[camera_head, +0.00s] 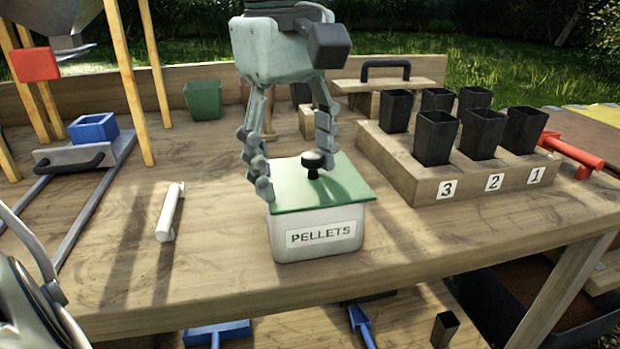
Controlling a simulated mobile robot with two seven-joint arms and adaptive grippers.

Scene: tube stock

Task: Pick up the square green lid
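The square green lid (345,190) lies flat on a pale square box (318,238) labelled PELLETS, near the front middle of the wooden table. A black round knob (312,160) stands up from the lid. The right finger's tip is beside the lid's far part.
A wooden block (440,185) holding several black pots stands to the right. A white tube (169,212) lies left of the box. A green pot (202,100) stands behind. A blue square holder (93,130) sits on rails at left. Table in front of the box is clear.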

